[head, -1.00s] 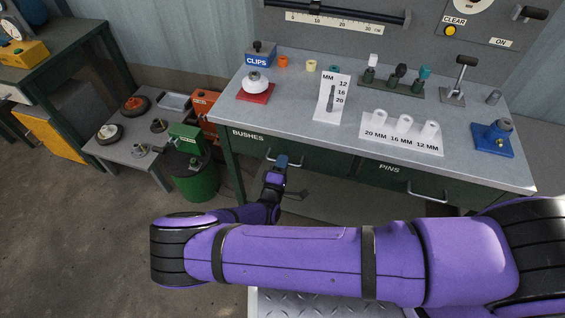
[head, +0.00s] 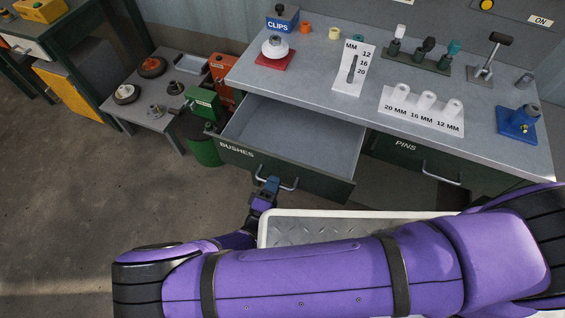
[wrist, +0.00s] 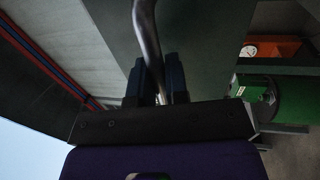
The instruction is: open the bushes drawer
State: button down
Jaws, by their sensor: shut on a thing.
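The bushes drawer (head: 237,151), dark green with a grey interior, stands pulled well out from the bench in the head view. Its inside looks empty where it shows. My gripper (head: 269,186) is at the left part of the drawer's metal bar handle (head: 291,186). In the wrist view, the two dark fingers of my gripper (wrist: 160,82) are shut around the handle bar (wrist: 147,38), which runs between them. The drawer front (wrist: 195,45) fills the middle of that view.
The pins drawer (head: 408,156) is shut on the right. A green bin (head: 205,152) stands close to the open drawer's left side, near a low grey table (head: 150,108). A white-rimmed tray with a metal plate (head: 300,229) lies below the drawer front. Open floor is at left.

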jog(key=shift+r+v, duration=0.2)
jog(key=shift+v, duration=0.85)
jog(key=shift+r+v, duration=0.2)
jog(key=shift+v, duration=0.85)
jog(key=c, duration=1.1)
grip_release()
jog(key=shift+c, duration=0.2)
